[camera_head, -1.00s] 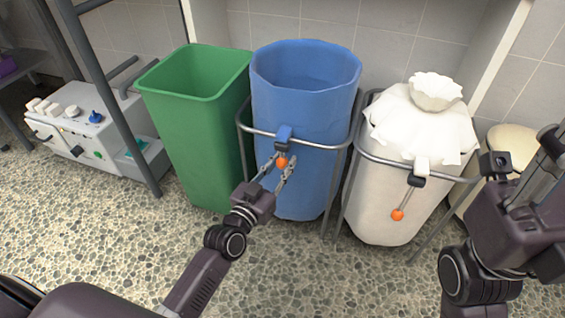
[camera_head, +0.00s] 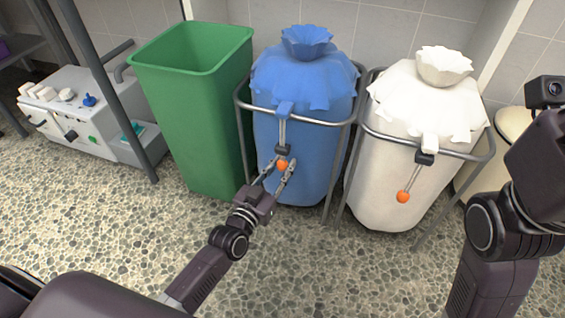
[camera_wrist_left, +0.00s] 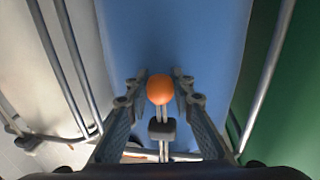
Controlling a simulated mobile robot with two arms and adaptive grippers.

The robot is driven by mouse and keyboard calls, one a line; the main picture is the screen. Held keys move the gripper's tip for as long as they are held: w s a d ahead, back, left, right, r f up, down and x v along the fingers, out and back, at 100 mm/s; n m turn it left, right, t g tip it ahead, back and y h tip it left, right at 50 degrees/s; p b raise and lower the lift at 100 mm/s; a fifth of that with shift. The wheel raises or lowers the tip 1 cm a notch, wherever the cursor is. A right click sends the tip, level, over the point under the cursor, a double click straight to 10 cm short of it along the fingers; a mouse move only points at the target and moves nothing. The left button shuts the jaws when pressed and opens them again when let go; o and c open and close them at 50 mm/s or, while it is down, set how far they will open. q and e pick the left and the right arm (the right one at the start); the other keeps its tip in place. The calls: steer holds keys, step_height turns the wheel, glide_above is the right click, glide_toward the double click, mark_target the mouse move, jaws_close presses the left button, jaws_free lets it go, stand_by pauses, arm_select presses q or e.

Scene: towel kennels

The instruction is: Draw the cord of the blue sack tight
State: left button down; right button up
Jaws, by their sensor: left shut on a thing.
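The blue sack (camera_head: 300,140) hangs in a metal stand in the middle of the head view. Its top is gathered into a ruffled tuft (camera_head: 306,42) above a pleated cover. A cord (camera_head: 283,132) runs down its front from a blue tab through a dark cord lock (camera_head: 283,150) to an orange ball (camera_head: 282,165). My left gripper (camera_head: 284,167) is shut on the orange ball, which also shows between the fingers in the left wrist view (camera_wrist_left: 160,87). My right arm is at the right edge; its fingers are out of view.
A green bin (camera_head: 192,110) stands open left of the blue sack. A white sack (camera_head: 385,185), also gathered at the top, stands on the right with its own orange ball (camera_head: 403,197). A grey machine (camera_head: 75,115) is at far left. Pebbled floor in front is clear.

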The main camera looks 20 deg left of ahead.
arm_select(q)
steer(key=shift+s+f, duration=0.1)
steer(key=shift+f, duration=0.2)
steer(key=c, duration=2)
jaws_free()
steer(key=o, duration=0.3)
steer(key=shift+o, duration=0.2)
steer(key=s+a, duration=0.2)
steer(key=s, duration=0.9)
steer(key=shift+s+a, duration=0.15)
steer(key=shift+s, duration=0.2)
